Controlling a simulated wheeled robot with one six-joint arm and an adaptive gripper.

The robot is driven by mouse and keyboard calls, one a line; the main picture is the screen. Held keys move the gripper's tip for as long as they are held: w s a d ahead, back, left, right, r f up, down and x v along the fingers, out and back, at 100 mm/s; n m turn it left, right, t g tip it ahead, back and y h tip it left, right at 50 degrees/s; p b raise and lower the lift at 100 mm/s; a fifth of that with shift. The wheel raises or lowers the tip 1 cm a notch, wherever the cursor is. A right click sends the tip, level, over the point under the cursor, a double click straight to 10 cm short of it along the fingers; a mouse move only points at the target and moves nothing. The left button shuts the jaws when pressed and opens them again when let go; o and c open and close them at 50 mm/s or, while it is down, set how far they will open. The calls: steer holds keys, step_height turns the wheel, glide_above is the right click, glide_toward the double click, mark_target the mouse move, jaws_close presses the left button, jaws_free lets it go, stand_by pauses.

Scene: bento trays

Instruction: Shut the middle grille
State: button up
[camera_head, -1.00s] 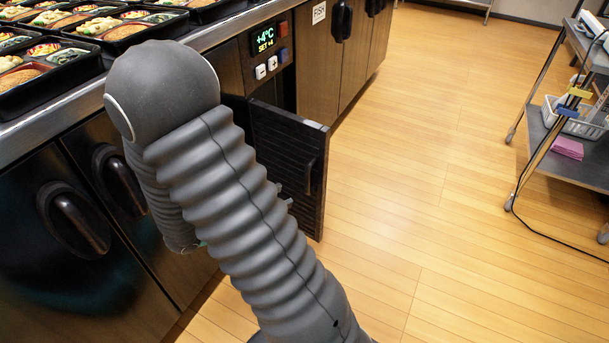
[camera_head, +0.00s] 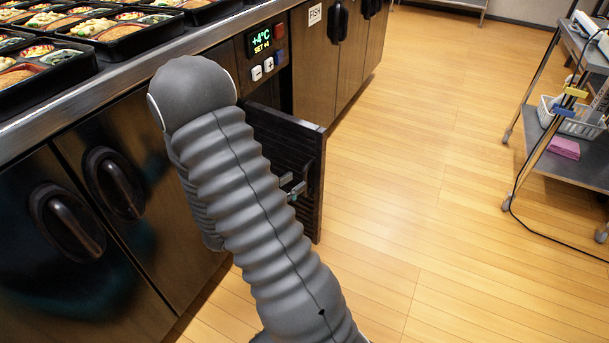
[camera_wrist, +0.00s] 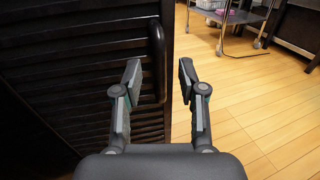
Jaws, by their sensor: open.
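The grille (camera_head: 270,135) is a dark slatted door below the control panel, and it stands swung open, out over the floor. Its upright bar handle (camera_head: 311,178) is near the free edge. In the wrist view the grille (camera_wrist: 80,70) fills the left side, with the handle (camera_wrist: 158,60) near its edge. My gripper (camera_head: 292,186) is at the grille's face by the handle, partly hidden by my arm. In the wrist view my gripper (camera_wrist: 159,75) is open. The handle shows between its fingers, with a gap on each side. I cannot tell how deep it sits between them.
The control panel (camera_head: 264,50) is on the counter front above the grille. Closed dark doors with handles (camera_head: 118,183) are at the left. Bento trays (camera_head: 110,32) line the counter top. A wheeled cart (camera_head: 575,150) stands at the right. The wooden floor (camera_head: 430,170) between is clear.

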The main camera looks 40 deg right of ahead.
mark_target(305, 174)
steer(key=shift+w+d, duration=0.2)
steer(key=shift+d, duration=2.3)
jaws_close()
